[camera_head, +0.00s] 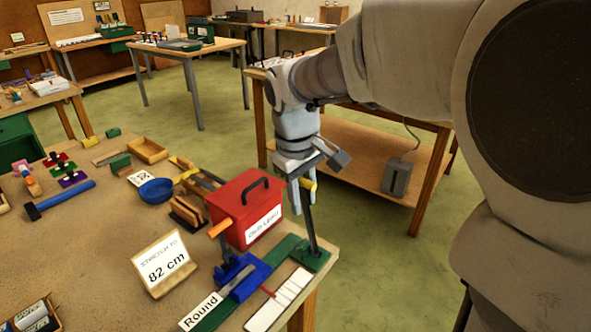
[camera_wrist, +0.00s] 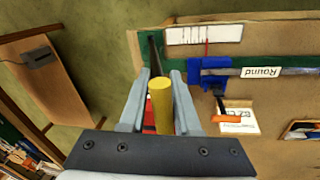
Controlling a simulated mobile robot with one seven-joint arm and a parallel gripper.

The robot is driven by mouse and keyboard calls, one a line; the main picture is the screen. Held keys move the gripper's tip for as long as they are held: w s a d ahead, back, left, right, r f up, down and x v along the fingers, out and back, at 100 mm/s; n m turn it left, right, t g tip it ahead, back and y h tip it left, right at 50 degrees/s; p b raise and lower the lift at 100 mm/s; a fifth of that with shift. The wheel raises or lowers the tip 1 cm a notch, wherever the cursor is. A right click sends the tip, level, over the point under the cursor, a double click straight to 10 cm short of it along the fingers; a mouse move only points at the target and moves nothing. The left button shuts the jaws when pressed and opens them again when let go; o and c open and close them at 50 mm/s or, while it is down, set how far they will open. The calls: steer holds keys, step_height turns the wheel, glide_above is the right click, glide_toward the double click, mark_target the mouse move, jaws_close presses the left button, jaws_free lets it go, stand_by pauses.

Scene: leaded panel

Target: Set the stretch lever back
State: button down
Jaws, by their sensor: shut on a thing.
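The stretch lever (camera_head: 307,222) is a dark bar rising from the green bench strip (camera_head: 290,246) at the table's right corner, with a yellow grip (camera_wrist: 160,108) at its upper end. My gripper (camera_head: 304,184) is shut on the yellow grip, one finger on each side of it in the wrist view. The lever stands steep, leaning slightly. A blue clamp (camera_head: 243,275) with an orange handle sits on the strip. A grey bar runs from the clamp past the "Round" label (camera_head: 201,311). A white scale (camera_head: 279,300) with a red pointer lies alongside.
A red box (camera_head: 243,205) with a black handle stands close left of the lever. A card (camera_head: 164,264) reads "STRETCH TO 82 cm". A blue bowl (camera_head: 156,191) and a hammer (camera_head: 62,198) lie farther left. Open floor lies right of the table.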

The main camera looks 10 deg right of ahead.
steer(key=c, duration=0.8)
jaws_free()
steer(key=shift+s+a+f, duration=0.15)
steer(key=shift+s+a, duration=0.05)
steer(key=shift+a, duration=0.05)
steer(key=shift+o, duration=0.2)
steer(key=shift+d, duration=0.1)
steer(key=shift+r, duration=0.55)
step_height(320, 180, up, 16)
steer(key=s+a+p, duration=0.1)
steer(key=s+p, duration=0.1)
steer(key=shift+a, duration=0.35)
steer(key=s+d+f+m+t, duration=0.2)
steer(key=s+d+f+m, duration=0.1)
steer(key=s+f, duration=0.3)
steer(key=s+d+f+m+t+y, duration=0.1)
steer(key=s+d+f+m+t, duration=0.1)
steer(key=s+d+f, duration=0.3)
steer(key=s+m, duration=0.1)
steer(key=s, duration=0.3)
steer(key=shift+s+f+m, duration=0.2)
steer(key=shift+f+m, duration=0.15)
steer(key=shift+m, duration=0.05)
